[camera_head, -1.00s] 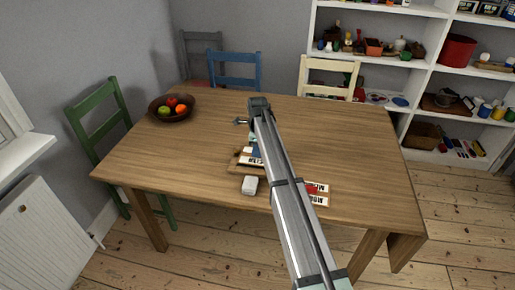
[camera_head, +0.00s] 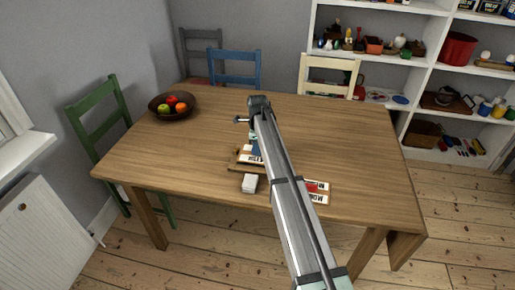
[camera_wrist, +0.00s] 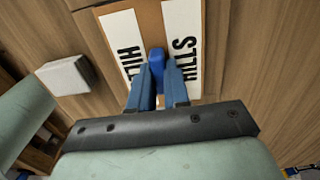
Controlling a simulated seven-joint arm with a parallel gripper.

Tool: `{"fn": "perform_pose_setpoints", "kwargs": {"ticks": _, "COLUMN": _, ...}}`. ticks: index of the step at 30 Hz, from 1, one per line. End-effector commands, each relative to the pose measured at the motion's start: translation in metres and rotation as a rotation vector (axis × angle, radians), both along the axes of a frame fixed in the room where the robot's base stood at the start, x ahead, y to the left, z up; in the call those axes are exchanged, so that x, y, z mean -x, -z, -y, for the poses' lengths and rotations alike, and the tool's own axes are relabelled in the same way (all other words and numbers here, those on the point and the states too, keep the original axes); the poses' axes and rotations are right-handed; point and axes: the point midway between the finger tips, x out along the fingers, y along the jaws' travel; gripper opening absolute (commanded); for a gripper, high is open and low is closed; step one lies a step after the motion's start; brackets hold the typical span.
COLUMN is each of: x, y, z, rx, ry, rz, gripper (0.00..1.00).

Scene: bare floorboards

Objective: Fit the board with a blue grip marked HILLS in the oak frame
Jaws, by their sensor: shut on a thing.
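The board marked HILLS (camera_wrist: 188,45) shows in the wrist view, with white lettered strips on both sides of its blue grip (camera_wrist: 157,59). My gripper (camera_wrist: 159,80) is shut on that grip, its two blue fingers either side of it. In the head view the board (camera_head: 250,158) is partly hidden behind my arm, low over or on the table. A brown wooden edge, perhaps the oak frame (camera_head: 236,166), shows beside it. I cannot tell whether the board is seated in it.
A white block (camera_head: 250,183) lies just in front of the board. A board with a red grip (camera_head: 317,190) lies to the right on the table (camera_head: 350,140). A fruit bowl (camera_head: 172,107) stands at the far left. The table's right side is clear.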

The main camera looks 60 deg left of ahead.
Motion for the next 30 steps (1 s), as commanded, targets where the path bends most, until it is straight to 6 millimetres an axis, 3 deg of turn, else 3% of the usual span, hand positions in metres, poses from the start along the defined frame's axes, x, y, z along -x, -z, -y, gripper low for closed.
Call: {"fn": "perform_pose_setpoints", "kwargs": {"ticks": 30, "x": 0.000, "y": 0.015, "z": 0.000, "rx": 0.000, "ry": 0.000, "rz": 0.000, "gripper": 0.00}}
